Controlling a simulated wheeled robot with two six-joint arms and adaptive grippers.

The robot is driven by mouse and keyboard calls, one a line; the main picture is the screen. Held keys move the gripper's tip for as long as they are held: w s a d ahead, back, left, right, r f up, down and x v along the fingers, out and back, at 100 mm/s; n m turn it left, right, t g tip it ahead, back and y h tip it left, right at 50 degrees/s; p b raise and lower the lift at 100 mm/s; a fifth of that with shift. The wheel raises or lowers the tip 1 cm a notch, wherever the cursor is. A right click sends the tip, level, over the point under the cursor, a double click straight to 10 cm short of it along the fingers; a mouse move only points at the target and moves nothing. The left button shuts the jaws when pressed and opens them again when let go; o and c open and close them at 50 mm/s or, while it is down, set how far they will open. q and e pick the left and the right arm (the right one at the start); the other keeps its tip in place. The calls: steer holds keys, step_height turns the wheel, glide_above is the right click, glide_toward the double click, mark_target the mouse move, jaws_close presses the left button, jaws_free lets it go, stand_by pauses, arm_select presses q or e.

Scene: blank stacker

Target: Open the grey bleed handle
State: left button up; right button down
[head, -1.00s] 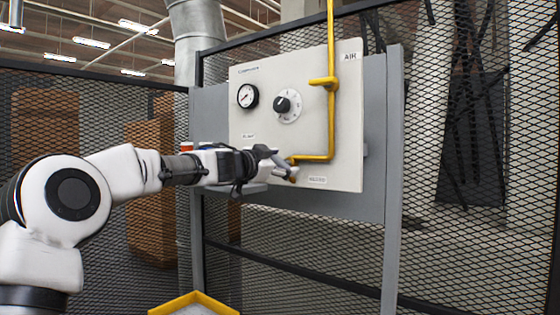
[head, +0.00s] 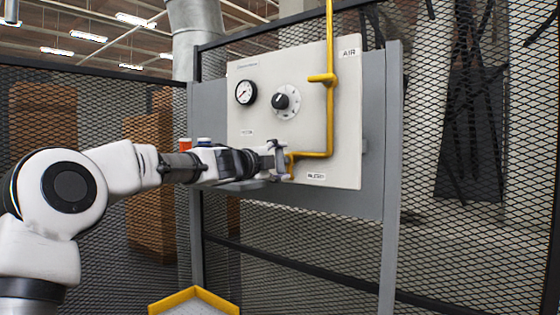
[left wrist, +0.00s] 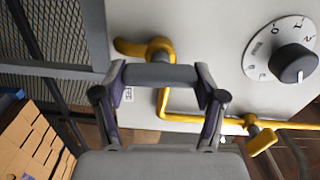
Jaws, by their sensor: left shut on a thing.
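The grey bleed handle (left wrist: 160,75) is a short grey bar between my left fingertips in the left wrist view, in front of the end of the yellow pipe (left wrist: 163,105). My left gripper (head: 279,161) is shut on it at the lower part of the pale panel (head: 300,110). In the head view the fingers hide most of the handle, so its angle is hard to read there. My right gripper is in neither view.
The panel carries a gauge (head: 246,92), a black selector knob (head: 282,101) and a yellow valve lever (head: 322,78) on the pipe. Dark mesh fencing (head: 460,220) stands around it. Brown boxes (left wrist: 35,145) are behind the fence. A yellow-edged object (head: 194,294) is low in front.

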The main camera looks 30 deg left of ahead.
arm_select(q)
steer(key=shift+r+m, duration=0.25)
steer(key=shift+m, duration=0.25)
steer(key=shift+a, duration=0.1)
steer(key=o, duration=1.1)
steer(key=shift+w, duration=0.1)
steer(key=shift+o, duration=0.2)
steer(key=shift+w+f, duration=0.1)
steer(key=shift+f, duration=0.15)
steer(key=shift+r, duration=0.15)
